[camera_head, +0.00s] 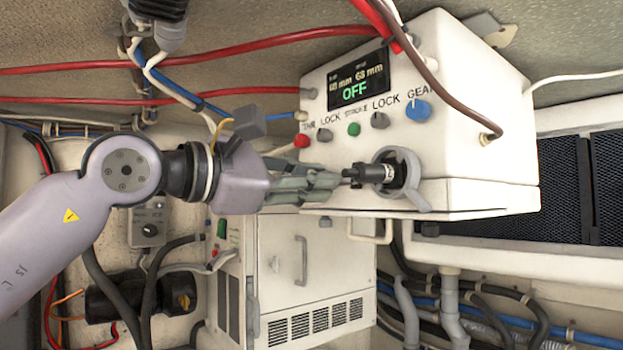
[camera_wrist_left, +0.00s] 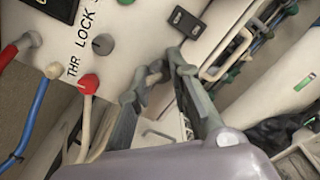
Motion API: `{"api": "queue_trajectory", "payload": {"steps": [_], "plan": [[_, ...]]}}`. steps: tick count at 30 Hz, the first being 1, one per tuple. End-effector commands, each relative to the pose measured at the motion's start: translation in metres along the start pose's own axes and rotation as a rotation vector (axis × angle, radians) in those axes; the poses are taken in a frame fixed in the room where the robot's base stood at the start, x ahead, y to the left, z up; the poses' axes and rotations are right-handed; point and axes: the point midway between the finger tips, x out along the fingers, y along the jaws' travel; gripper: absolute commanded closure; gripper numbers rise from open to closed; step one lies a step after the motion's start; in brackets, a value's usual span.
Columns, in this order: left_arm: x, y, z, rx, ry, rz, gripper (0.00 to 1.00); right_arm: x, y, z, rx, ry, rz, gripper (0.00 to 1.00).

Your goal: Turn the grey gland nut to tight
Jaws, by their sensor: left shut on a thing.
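The grey gland nut (camera_head: 411,183) is a ring with a lug pointing down and right, on the front of the white control box. A black cylindrical fitting (camera_head: 369,174) sticks out through it towards my left gripper. My left gripper (camera_head: 335,180) comes in from the left, its fingers level with the fitting. In the left wrist view its fingers (camera_wrist_left: 152,82) close in on a grey part, which I take for the nut. The exact contact is hidden by the fingers. My right gripper is not in view.
The white control box (camera_head: 468,105) carries a display reading OFF and a row of knobs above the nut. A white vented cabinet (camera_head: 312,272) stands below; a dark grille (camera_head: 590,188) is at right.

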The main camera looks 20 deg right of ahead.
Motion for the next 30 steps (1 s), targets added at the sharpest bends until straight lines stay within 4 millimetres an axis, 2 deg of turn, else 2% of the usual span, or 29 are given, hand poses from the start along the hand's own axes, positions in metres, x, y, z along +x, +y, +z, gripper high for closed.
{"api": "queue_trajectory", "payload": {"steps": [7, 8, 17, 26, 30], "plan": [[0.001, -0.003, -0.002, 0.001, 0.005, -0.006, 1.00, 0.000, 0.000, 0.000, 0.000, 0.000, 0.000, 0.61], [0.001, -0.003, -0.002, 0.001, 0.005, -0.006, 0.81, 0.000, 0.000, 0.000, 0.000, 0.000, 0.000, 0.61], [0.001, -0.001, -0.001, 0.000, 0.003, -0.003, 0.61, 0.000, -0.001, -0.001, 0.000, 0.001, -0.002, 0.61], [-0.001, 0.000, -0.001, 0.000, 0.001, -0.001, 0.61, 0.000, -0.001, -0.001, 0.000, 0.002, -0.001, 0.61], [-0.013, 0.001, -0.001, 0.000, 0.001, 0.001, 0.61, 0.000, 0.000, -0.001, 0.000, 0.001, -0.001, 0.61]]}}
